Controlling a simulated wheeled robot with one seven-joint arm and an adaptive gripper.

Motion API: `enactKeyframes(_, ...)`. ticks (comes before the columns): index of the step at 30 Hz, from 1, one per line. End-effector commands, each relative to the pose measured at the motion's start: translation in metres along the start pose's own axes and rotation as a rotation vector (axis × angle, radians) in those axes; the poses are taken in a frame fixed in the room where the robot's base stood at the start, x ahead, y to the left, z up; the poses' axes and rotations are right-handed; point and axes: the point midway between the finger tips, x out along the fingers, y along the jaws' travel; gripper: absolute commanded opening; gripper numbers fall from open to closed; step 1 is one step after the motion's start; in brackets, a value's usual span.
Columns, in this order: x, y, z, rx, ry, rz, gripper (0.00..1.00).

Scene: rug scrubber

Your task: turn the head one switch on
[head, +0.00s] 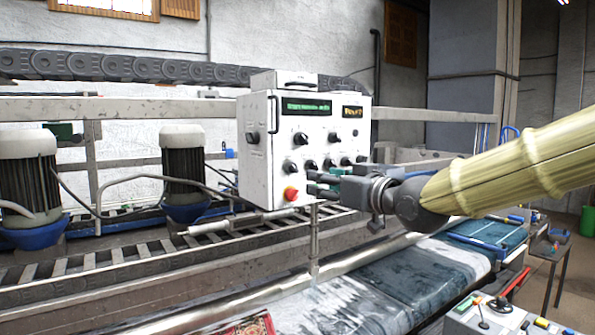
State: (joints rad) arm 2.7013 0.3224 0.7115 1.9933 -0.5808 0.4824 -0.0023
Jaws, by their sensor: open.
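A white control box (285,145) stands on the machine frame in the head view. Its front has a green display, a smaller amber display, two upper black knobs, a lower row of several black knobs and a red button (291,193) at the bottom left. I cannot tell which knob is the head one switch, as the labels are too small to read. My gripper (313,183) is open, with its dark fingers at the lower front of the box, just right of the red button and below the knob row. It hides part of the panel's lower right. I cannot tell whether it touches the panel.
Two motors with white caps (183,137) stand at the left by the conveyor rollers (70,260). A metal rail and a wet carpet (400,280) lie below the box. A second panel with levers (490,318) is at the bottom right.

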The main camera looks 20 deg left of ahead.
Motion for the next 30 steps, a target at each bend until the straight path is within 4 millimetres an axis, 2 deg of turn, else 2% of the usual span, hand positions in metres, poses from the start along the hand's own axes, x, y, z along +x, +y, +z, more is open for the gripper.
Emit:
enactKeyframes(1, 0.0, -0.003, -0.009, -0.009, 0.009, -0.003, 0.46)
enactKeyframes(4, 0.004, -0.004, -0.015, -0.015, 0.015, -0.006, 0.46)
enactKeyframes(8, 0.016, -0.005, -0.015, -0.014, 0.012, -0.007, 0.46)
enactKeyframes(21, 0.082, -0.005, -0.016, -0.013, 0.012, -0.007, 0.46)
enactKeyframes(30, 0.106, -0.005, -0.014, -0.013, 0.012, -0.007, 0.46)
